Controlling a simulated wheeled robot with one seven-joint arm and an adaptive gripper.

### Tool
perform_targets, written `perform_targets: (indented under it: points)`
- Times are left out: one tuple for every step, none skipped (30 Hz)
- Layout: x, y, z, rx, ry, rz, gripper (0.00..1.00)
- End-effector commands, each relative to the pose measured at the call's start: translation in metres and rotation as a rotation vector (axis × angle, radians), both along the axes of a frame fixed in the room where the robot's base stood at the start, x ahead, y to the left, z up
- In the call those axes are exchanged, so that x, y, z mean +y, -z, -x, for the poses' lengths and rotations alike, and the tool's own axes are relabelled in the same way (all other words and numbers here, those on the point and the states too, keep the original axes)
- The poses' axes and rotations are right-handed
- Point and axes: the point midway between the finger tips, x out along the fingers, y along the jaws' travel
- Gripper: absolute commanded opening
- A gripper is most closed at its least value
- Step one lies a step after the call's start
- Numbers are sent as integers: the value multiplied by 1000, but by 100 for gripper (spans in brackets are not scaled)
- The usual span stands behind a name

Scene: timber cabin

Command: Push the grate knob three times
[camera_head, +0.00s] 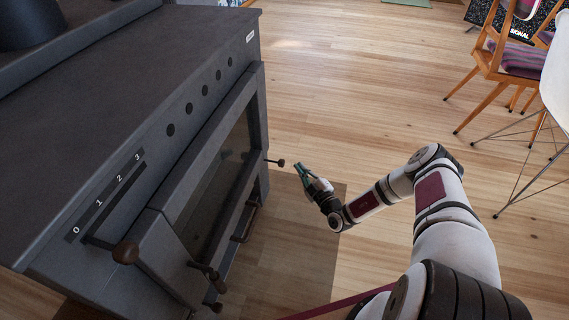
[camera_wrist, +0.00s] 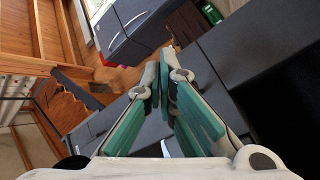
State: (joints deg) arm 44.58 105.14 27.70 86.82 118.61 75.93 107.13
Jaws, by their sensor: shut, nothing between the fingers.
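The dark stove (camera_head: 150,75) fills the left of the head view. A small dark knob on a thin rod (camera_head: 281,163) sticks out from the right part of its front; it seems to be the grate knob, though no label shows there. My gripper (camera_head: 300,169) is just to the right of this knob, its teal fingers pointing toward the stove, with a small visible gap. In the wrist view my gripper (camera_wrist: 160,75) is shut with nothing between the fingers, and I cannot make out the knob there.
A brown-knobbed lever (camera_head: 125,252) sits below a 0-to-3 scale on the stove. More knobs and handles (camera_head: 214,276) are lower on its front. A wooden chair (camera_head: 510,60) and a white chair (camera_head: 558,80) stand at right. Open wooden floor (camera_head: 370,90) lies between.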

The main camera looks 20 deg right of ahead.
Motion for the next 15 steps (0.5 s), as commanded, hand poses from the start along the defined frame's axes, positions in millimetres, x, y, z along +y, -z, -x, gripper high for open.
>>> perform_targets:
  points:
    - [5, 1, -3, 0, 0, -2, 0]
    - [7, 1, -4, 1, 0, -3, 0]
    - [10, 2, -6, 1, 1, -3, 0]
    - [12, 2, -7, 1, 1, -2, 0]
    - [13, 2, -7, 2, 1, -2, 0]
    - [15, 1, -9, 1, 2, -2, 0]
    - [16, 1, -9, 1, 2, -2, 0]
    - [17, 1, -10, 1, 2, -2, 0]
    - [18, 1, -10, 1, 2, -2, 0]
    - [18, 1, -11, 1, 2, -2, 0]
    - [18, 1, -11, 1, 2, -2, 0]
    - [19, 1, -11, 2, 3, -2, 0]
    - [19, 1, -11, 1, 2, -2, 0]
    - [19, 1, -11, 1, 2, -2, 0]
    - [19, 1, -11, 1, 2, -2, 0]
